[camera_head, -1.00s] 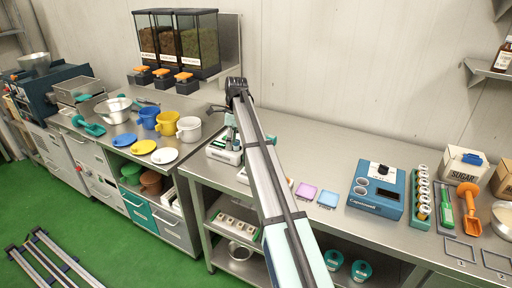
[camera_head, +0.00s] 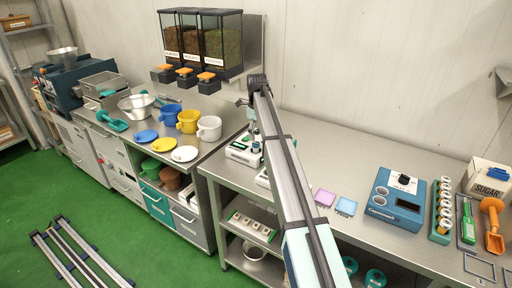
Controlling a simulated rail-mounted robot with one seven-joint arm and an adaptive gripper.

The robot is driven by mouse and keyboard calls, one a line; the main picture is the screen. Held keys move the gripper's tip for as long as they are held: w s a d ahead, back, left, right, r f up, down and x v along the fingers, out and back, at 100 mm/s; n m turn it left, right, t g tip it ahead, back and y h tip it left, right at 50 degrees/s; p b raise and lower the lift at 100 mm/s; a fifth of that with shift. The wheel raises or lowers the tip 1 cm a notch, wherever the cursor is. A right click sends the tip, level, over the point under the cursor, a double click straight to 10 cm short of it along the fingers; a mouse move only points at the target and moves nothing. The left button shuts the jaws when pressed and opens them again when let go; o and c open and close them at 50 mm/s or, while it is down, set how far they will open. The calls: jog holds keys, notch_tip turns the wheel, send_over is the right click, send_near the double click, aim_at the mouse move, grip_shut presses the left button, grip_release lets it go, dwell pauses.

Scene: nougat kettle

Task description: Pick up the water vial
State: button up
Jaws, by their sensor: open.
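I cannot single out the water vial by a label at this size. A small white and green rack (camera_head: 240,154) with dark items in it stands at the left end of the steel bench (camera_head: 362,160). My gripper (camera_head: 254,138) points down over this rack, small in view and partly covered by my arm. It is open, and I see nothing held in it. A green rack (camera_head: 439,238) on the right side of the bench holds several round-capped vials (camera_head: 445,208).
A blue device (camera_head: 394,200) with a dark knob stands left of the green rack. Pink (camera_head: 324,198) and blue (camera_head: 345,206) squares lie on the bench. Yellow (camera_head: 188,122), blue and white jugs stand on the left counter. The back of the bench is clear.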

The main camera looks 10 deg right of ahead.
aim_at(256, 143)
jog(key=shift+w+a+f+p, duration=0.1)
jog(key=shift+f+p, duration=0.6)
jog(key=shift+f, duration=1)
jog(key=shift+a+f+p, duration=0.1)
jog(key=shift+f+p, duration=0.6)
jog(key=shift+f, duration=0.95)
grip_shut()
